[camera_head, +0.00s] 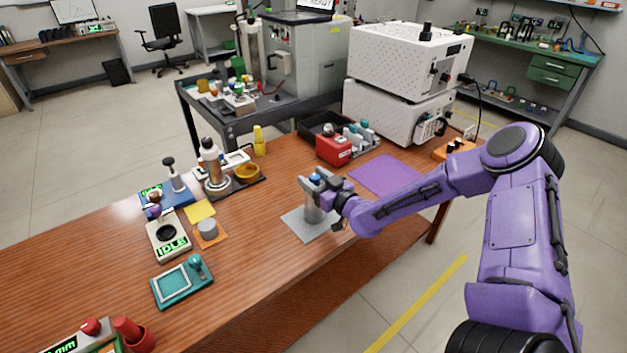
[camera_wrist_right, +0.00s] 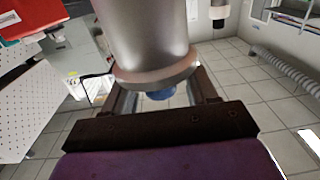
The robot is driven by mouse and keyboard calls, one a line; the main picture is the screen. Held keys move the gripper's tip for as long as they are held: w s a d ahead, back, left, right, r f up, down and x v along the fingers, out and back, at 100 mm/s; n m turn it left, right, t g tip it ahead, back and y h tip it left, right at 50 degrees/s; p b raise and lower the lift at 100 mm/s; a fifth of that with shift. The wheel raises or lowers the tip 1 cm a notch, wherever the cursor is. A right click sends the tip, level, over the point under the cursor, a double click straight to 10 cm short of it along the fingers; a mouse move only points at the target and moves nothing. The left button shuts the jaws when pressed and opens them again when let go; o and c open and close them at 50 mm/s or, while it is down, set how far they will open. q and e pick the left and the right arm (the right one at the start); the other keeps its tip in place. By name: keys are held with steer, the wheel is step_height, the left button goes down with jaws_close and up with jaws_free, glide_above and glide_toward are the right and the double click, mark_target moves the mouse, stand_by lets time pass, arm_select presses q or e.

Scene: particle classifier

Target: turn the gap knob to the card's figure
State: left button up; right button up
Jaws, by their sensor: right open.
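A display box (camera_head: 65,346) with green "mm" lettering is cut off at the lower left edge; a red knob (camera_head: 91,326) stands on it. I cannot confirm that this is the gap knob. A blank-looking yellow card (camera_head: 200,211) lies at the left; no figure is readable on it. My right gripper (camera_head: 318,180) is open at the top of a grey metal cylinder (camera_head: 316,212), which stands upright on a grey mat. In the right wrist view the cylinder (camera_wrist_right: 145,40) fills the space before the fingers, with a blue part (camera_wrist_right: 160,95) at its end. My left gripper is out of view.
A teal tray (camera_head: 182,284), a scale reading "IDLE" (camera_head: 168,236) and a red cup (camera_head: 134,336) stand at the left. A red box (camera_head: 333,148) and a purple mat (camera_head: 385,175) lie at the back right. The front middle of the table is bare.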

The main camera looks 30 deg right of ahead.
steer(key=shift+c, duration=0.3)
steer(key=c, duration=0.9)
steer(key=shift+o, duration=0.2)
steer(key=shift+s+a, duration=0.1)
steer(key=shift+h, duration=0.3)
